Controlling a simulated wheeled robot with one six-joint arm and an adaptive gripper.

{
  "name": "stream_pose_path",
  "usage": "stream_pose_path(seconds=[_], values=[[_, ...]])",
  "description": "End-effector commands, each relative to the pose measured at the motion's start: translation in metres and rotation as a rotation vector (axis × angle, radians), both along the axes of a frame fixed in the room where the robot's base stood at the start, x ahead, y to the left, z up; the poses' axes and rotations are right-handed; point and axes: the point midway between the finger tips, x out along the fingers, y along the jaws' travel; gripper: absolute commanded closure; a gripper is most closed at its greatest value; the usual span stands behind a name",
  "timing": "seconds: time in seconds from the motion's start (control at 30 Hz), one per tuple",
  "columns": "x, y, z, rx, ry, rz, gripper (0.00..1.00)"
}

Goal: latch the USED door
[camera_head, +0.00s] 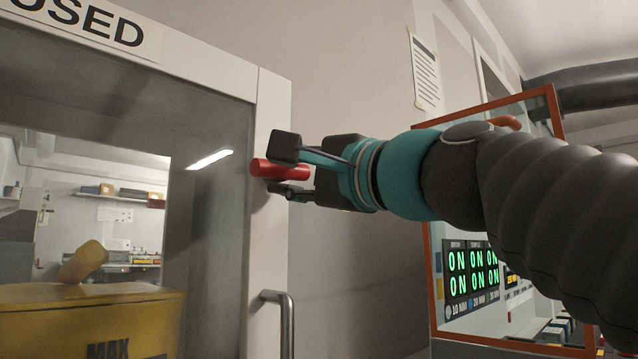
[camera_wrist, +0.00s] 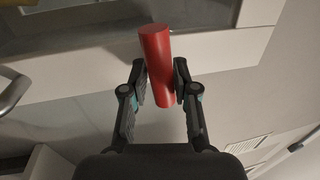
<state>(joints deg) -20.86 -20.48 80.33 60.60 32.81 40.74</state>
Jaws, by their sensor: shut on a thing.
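A red cylindrical latch handle (camera_head: 279,170) sticks out at the upper right part of the door frame. My gripper (camera_head: 290,170) is at the handle, its fingers on either side of it. In the wrist view the red handle (camera_wrist: 157,62) lies between the two fingers (camera_wrist: 162,85), which are shut on it. Whether the door is fully against its frame cannot be told.
A metal pull handle (camera_head: 285,320) stands out lower on the door, below my gripper. Behind the glass is a yellow bin (camera_head: 90,315) with a tan container (camera_head: 83,262) on top. At right is an orange-framed panel (camera_head: 430,285) with green "ON" readouts (camera_head: 470,268).

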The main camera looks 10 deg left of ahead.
Motion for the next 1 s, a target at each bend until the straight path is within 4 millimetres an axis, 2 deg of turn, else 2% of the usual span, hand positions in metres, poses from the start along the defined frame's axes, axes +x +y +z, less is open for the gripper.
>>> stream_pose_path(seconds=[0.03, 0.2, 0.23, 0.3, 0.67, 1.0], values=[[-0.003, -0.002, 0.008, 0.012, -0.011, -0.002, 1.00], [-0.003, -0.002, 0.008, 0.012, -0.011, -0.002, 1.00], [-0.003, -0.002, 0.008, 0.012, -0.011, -0.002, 0.64], [-0.003, -0.002, 0.007, 0.010, -0.011, -0.003, 0.53], [-0.004, -0.004, 0.002, 0.004, -0.004, -0.002, 0.53], [-0.032, -0.038, -0.006, 0.005, -0.006, -0.005, 0.53]])
